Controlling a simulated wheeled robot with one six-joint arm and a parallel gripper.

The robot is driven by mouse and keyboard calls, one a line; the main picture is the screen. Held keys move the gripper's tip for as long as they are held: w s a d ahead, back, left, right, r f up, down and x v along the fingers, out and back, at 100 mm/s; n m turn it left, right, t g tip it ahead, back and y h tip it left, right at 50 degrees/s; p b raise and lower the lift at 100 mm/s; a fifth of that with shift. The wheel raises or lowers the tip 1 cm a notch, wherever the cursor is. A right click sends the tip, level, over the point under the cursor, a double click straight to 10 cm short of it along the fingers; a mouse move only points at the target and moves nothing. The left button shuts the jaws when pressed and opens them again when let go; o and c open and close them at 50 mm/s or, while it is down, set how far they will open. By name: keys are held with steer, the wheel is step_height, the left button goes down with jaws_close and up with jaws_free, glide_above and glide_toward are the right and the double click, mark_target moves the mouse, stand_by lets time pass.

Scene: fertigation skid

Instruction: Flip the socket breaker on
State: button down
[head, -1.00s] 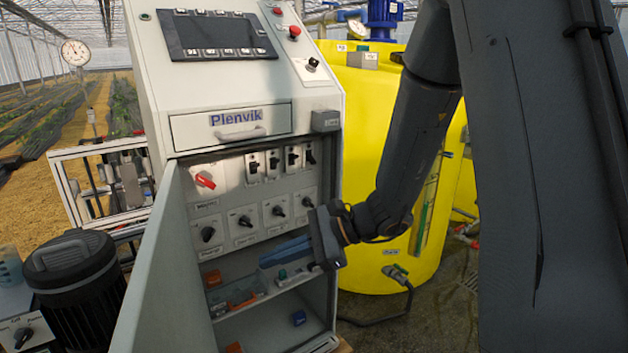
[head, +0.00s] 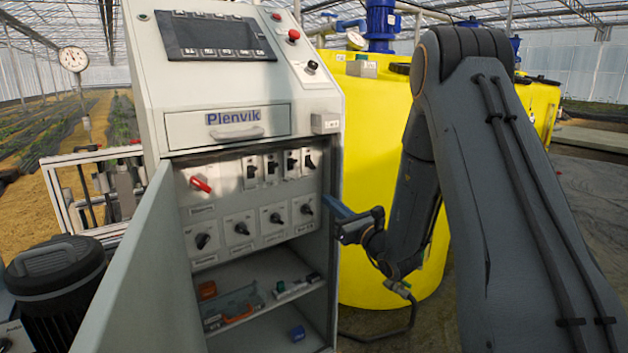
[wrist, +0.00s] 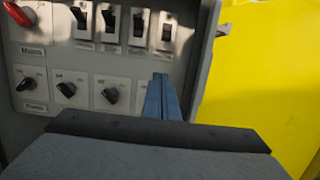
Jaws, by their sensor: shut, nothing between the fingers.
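An upper row of small breakers with black levers (head: 272,167) is on the panel inside the open cabinet. They also show at the top of the wrist view (wrist: 138,27). Their small labels are too blurred to tell which is the socket breaker, and their lever positions are unclear. My gripper (head: 338,208) is at the right edge of the cabinet opening, level with the lower row of knobs. In the wrist view its blue fingers (wrist: 161,90) are together and empty, pointing at the panel below the rightmost breaker. I see no contact with a lever.
A red mains switch (head: 201,185) is left of the breakers. Black rotary knobs (head: 241,228) line the lower row. The open cabinet door (head: 143,270) stands at left. A shelf below holds loose parts (head: 238,312). A yellow tank (head: 372,130) stands close on the right.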

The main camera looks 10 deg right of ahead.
mark_target(308, 161)
steer(key=x, duration=0.9)
steer(key=shift+w+a, duration=0.25)
steer(key=shift+w, duration=0.05)
steer(key=r, duration=0.2)
steer(key=s+p, duration=0.1)
steer(key=shift+s+d+r, duration=0.1)
steer(key=shift+d+r, duration=0.2)
steer(key=shift+r, duration=0.1)
steer(key=shift+s+r, duration=0.2)
steer(key=shift+r, duration=0.15)
